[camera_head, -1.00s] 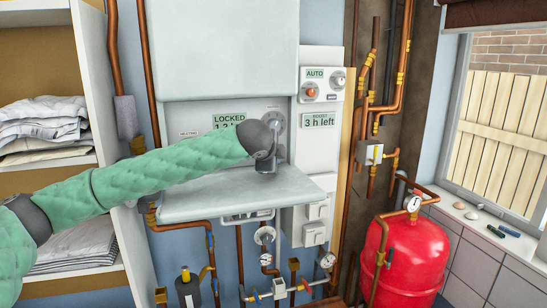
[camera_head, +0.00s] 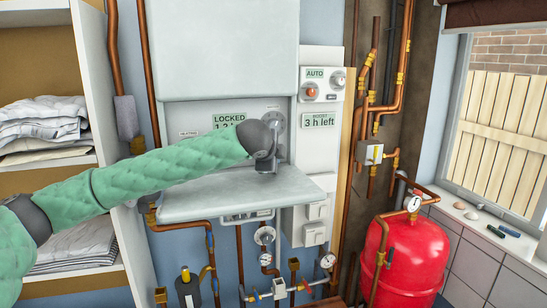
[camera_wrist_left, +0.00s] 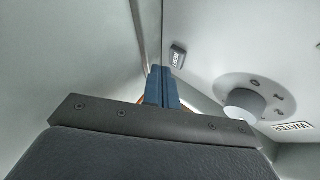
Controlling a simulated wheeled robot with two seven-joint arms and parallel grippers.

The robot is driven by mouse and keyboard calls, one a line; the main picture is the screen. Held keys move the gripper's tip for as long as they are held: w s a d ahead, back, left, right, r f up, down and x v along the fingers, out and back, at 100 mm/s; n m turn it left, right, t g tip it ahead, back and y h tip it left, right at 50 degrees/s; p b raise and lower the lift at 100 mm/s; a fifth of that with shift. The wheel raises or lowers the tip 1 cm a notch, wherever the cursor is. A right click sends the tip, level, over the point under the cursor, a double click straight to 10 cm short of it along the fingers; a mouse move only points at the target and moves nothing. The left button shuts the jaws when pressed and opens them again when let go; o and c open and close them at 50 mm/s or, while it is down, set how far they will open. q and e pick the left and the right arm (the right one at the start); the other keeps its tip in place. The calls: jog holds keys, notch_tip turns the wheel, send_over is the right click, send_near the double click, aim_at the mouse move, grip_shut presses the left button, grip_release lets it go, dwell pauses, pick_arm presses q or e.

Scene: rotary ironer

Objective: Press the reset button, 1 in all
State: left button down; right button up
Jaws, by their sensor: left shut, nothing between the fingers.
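My left arm reaches in from the left in the head view. Its dark wrist is in front of the grey control panel (camera_head: 195,112), above the lowered flap (camera_head: 240,190). The left gripper's fingers (camera_wrist_left: 160,86) are shut and empty in the left wrist view, pointing into the corner by the panel. I see no clear button face; the fingers hide part of the panel. Orange edges show beside the fingers. The display (camera_head: 229,120) reads LOCKED. My right gripper is not in view.
A grey knob (camera_wrist_left: 243,105) with a WATER label (camera_wrist_left: 292,128) is right of the fingers. The flap juts out below the wrist. A white timer unit (camera_head: 321,85), copper pipes and a red tank (camera_head: 412,255) stand to the right; linen shelves are left.

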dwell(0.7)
pick_arm(q)
jog(key=shift+w, duration=0.2)
jog(key=shift+w+a, duration=0.15)
jog(key=shift+w, duration=0.05)
dwell(0.3)
jog(key=shift+w+a, duration=0.1)
jog(key=shift+w, duration=0.25)
dwell(0.5)
jog(key=shift+s, duration=0.1)
jog(key=shift+s+d, duration=0.2)
jog(key=shift+s, duration=0.45)
